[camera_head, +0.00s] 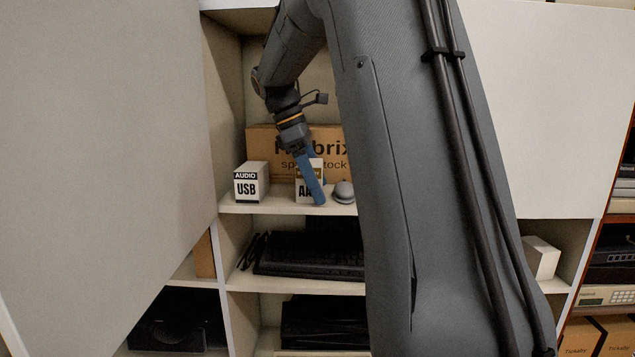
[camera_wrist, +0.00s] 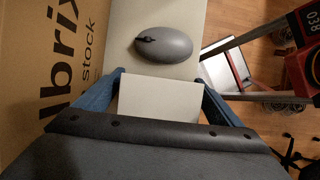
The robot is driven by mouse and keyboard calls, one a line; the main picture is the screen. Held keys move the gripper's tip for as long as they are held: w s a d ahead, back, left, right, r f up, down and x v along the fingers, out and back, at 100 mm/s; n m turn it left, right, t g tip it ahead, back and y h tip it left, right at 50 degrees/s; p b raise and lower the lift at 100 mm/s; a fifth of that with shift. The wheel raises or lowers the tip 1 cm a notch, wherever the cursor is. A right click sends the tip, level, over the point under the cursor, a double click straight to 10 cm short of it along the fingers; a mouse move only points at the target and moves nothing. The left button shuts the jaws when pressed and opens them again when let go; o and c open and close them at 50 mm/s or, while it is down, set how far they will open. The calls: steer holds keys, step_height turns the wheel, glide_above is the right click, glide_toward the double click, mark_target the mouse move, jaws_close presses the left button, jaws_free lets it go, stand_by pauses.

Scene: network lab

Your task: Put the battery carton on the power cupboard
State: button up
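The battery carton (camera_head: 302,192) is a small white box marked "AA" and stands upright on the upper shelf. My gripper (camera_head: 318,192) reaches down over it, and a blue finger covers part of its front. In the wrist view the carton's plain pale top (camera_wrist: 160,97) lies between the two blue fingers of my gripper (camera_wrist: 160,85). The fingers are close along both sides; I cannot tell whether they press on it. No power cupboard can be made out in either view.
A large brown box (camera_head: 262,142) stands close behind. My arm hides much of the shelving; dark equipment (camera_head: 300,262) fills the shelf below.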

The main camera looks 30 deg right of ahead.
steer(key=shift+r, duration=0.15)
steer(key=v, duration=0.7)
steer(key=shift+r+b, duration=0.25)
steer(key=shift+b, duration=0.15)
